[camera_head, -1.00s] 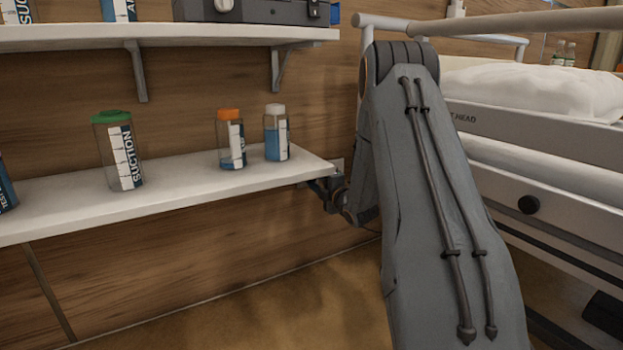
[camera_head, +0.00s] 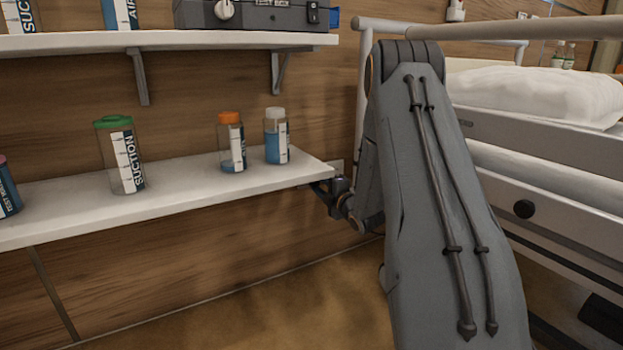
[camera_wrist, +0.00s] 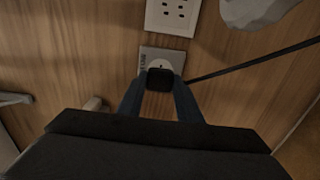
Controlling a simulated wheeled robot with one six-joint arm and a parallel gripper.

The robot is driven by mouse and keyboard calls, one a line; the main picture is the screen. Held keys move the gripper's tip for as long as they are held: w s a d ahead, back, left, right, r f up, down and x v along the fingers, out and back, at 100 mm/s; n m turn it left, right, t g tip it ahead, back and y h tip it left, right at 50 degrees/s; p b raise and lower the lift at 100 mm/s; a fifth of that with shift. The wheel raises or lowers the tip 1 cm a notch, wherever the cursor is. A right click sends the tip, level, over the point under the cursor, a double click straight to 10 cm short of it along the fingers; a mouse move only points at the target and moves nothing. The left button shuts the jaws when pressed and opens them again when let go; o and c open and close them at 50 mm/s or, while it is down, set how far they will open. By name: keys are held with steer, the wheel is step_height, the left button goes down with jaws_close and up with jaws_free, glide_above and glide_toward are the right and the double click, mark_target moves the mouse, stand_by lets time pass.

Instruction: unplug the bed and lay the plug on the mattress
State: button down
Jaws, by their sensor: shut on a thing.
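In the wrist view my gripper (camera_wrist: 160,92) is shut on a small black plug (camera_wrist: 160,79). The plug overlaps the lower part of a grey wall socket (camera_wrist: 149,54); I cannot tell whether its pins are in it. A dark cord (camera_wrist: 250,62) runs from beside the plug to the right edge. In the head view the bed (camera_head: 560,215) stands at the right, with a white padded piece (camera_head: 540,95) on top. My arm reaches down past the shelf end, and the gripper tips and plug are hidden there.
A white lower shelf (camera_head: 190,192) holds several bottles, including a green-capped one (camera_head: 120,160), near my wrist. An upper shelf (camera_head: 160,42) bears a dark test box (camera_head: 250,14). A bed rail (camera_head: 490,28) crosses beside my arm. A white outlet (camera_wrist: 172,15) is above the socket.

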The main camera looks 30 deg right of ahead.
steer(key=shift+s+p, duration=0.75)
steer(key=shift+s, duration=0.85)
steer(key=shift+d, duration=0.1)
